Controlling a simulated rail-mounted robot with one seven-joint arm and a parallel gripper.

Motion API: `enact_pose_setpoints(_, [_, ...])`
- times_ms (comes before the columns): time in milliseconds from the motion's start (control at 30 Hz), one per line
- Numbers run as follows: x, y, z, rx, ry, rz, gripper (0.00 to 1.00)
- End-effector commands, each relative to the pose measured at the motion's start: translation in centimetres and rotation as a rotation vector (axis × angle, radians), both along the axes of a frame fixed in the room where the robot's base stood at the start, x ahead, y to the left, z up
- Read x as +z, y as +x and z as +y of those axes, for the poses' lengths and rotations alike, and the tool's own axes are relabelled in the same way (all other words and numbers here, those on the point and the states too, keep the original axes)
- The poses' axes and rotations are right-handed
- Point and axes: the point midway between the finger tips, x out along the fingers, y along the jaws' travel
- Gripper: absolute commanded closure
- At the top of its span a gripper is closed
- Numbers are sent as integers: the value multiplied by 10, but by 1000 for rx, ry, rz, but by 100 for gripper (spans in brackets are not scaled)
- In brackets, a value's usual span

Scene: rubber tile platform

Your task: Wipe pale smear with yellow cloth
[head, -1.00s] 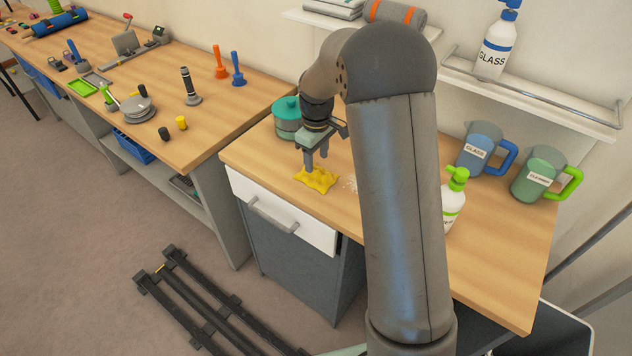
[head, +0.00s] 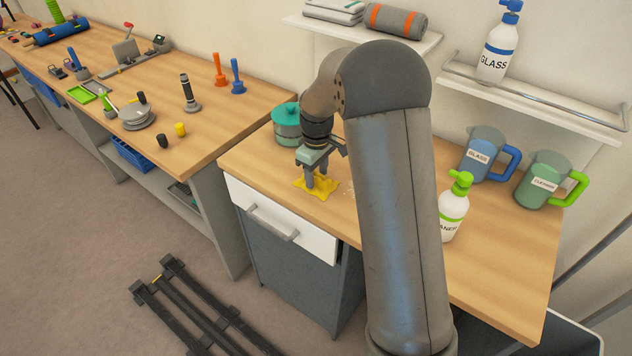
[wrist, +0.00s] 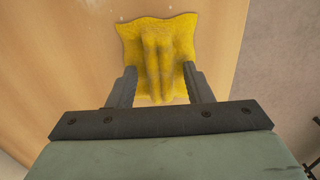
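The yellow cloth (head: 318,195) lies on the wooden worktop near its front left edge, with raised folds along its middle. It also shows in the wrist view (wrist: 160,30). My gripper (head: 316,186) points down over the cloth. In the wrist view my gripper (wrist: 159,70) has its fingers apart, one on each side of the raised folds, with gaps visible between fingers and folds. The pale smear (head: 349,189) shows as faint specks just right of the cloth, partly hidden by my arm. A few pale specks also show beyond the cloth in the wrist view.
A teal lidded pot (head: 287,125) stands close behind my gripper. The worktop's front right is clear.

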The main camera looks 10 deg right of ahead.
Motion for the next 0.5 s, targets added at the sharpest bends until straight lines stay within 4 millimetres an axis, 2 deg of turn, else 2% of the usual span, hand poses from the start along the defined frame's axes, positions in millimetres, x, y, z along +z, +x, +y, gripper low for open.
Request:
enact_pose_setpoints(33, [0,0,0,0,0,0,69])
enact_pose_setpoints(100, [0,0,0,0,0,0,85])
enact_pose_setpoints(233, [0,0,0,0,0,0,84])
enact_pose_setpoints(300, [0,0,0,0,0,0,100])
enact_pose_setpoints(500, [4,0,0,0,1,-1,100])
